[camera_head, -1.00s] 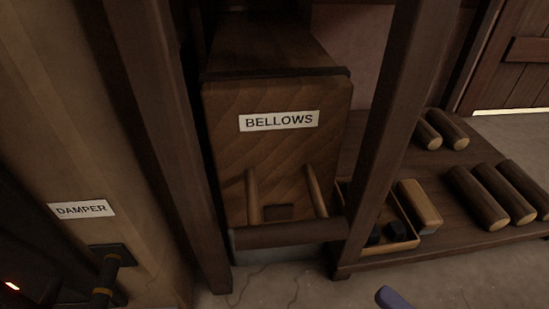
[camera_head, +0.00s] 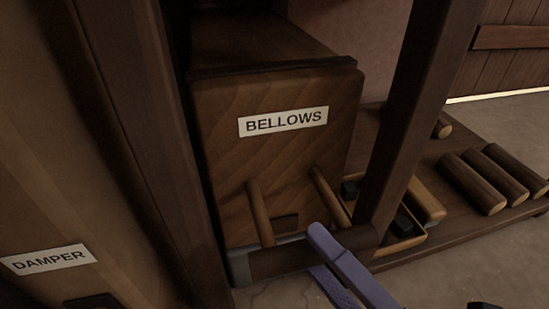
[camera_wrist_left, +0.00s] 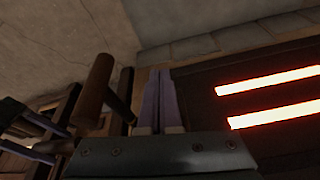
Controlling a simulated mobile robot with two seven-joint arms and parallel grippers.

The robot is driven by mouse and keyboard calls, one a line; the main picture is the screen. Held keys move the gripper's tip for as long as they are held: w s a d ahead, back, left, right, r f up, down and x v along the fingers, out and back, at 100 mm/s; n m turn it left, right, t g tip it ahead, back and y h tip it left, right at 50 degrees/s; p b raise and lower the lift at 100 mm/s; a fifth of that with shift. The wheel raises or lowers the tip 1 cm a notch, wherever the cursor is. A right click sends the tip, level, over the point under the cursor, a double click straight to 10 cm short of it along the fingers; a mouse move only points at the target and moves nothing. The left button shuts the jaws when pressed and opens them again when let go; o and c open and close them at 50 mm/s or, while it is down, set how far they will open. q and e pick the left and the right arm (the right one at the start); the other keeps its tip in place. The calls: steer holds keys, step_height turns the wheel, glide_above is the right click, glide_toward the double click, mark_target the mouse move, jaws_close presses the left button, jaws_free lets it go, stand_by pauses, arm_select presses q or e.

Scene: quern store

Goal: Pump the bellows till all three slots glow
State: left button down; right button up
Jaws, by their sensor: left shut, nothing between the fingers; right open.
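The wooden bellows (camera_head: 225,150), labelled BELLOWS, stand between two dark posts in the head view. Their handle bar (camera_head: 275,262) crosses low in front, joined to two slanting rods. My right gripper (camera_head: 314,250) is open, its purple fingers at the bar's right part, one higher and one lower; I cannot tell whether they touch it. My left gripper (camera_wrist_left: 157,75) shows in the left wrist view, shut and empty. To its right two slots, an upper one (camera_wrist_left: 267,80) and a lower one (camera_wrist_left: 275,111), glow orange-white in a dark face. A third slot is not in view.
A DAMPER label (camera_head: 45,259) is at lower left. The right post (camera_head: 415,115) stands close beside my right gripper. Behind it a low shelf holds a small tray (camera_head: 400,246) and several logs (camera_head: 480,182). A wooden bar (camera_wrist_left: 96,88) rises left of my left gripper.

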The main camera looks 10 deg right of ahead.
steer(key=shift+x, duration=1)
steer(key=shift+s+d, duration=0.1)
steer(key=shift+s, duration=0.3)
steer(key=shift+w, duration=0.2)
steer(key=c, duration=0.6)
jaws_close()
